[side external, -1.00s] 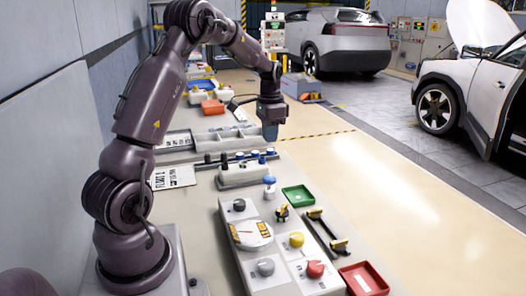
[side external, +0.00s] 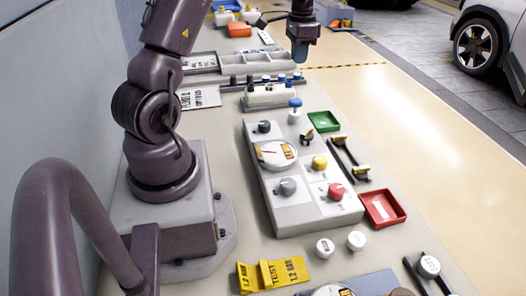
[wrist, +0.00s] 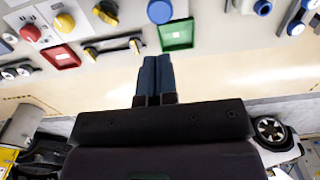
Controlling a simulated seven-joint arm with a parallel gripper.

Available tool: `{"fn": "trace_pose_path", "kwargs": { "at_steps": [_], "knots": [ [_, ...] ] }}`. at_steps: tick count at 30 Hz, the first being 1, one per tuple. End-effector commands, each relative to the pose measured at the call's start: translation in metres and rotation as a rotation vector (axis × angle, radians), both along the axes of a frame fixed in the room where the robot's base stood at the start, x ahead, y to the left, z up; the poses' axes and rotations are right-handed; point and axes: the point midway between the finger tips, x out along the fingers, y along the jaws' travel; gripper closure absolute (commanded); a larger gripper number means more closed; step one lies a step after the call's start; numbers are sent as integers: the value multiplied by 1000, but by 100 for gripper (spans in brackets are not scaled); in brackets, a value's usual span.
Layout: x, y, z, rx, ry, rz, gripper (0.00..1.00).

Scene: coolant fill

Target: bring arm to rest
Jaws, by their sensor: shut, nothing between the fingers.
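My gripper (side external: 300,58) hangs in the air over the bench, beyond the panel in the side view, with its fingers pointing down. In the wrist view its two blue-grey fingers (wrist: 155,78) are together with nothing between them. The white control panel (side external: 292,217) carries a round gauge, a grey knob (side external: 287,187), a yellow knob (side external: 320,161) and a red knob (side external: 336,191). A blue-capped part (side external: 295,103) stands at its far end. My gripper touches none of these.
A green tray (side external: 323,121) and a red tray (side external: 383,208) lie right of the panel, with a black-and-yellow bar (side external: 349,158) between them. A rack of bottles (side external: 270,94) stands behind. Yellow test blocks (side external: 272,274) and white caps (side external: 325,248) lie in front.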

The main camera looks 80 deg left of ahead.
Motion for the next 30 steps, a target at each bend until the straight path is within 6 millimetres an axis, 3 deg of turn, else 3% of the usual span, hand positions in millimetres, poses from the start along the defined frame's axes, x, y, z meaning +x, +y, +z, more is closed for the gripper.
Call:
{"fn": "trace_pose_path", "kwargs": {
  "at_steps": [9, 12, 17, 23, 30],
  "knots": [
    [0, 0, -2, 2, -2, 76, 100],
    [-16, -15, -13, -21, 30, 188, 100],
    [-28, -64, 14, -6, 4, 279, 100],
    [-48, -138, 54, 22, -74, 309, 100],
    [-95, -227, 88, 33, -223, 258, 100]
  ]
}}
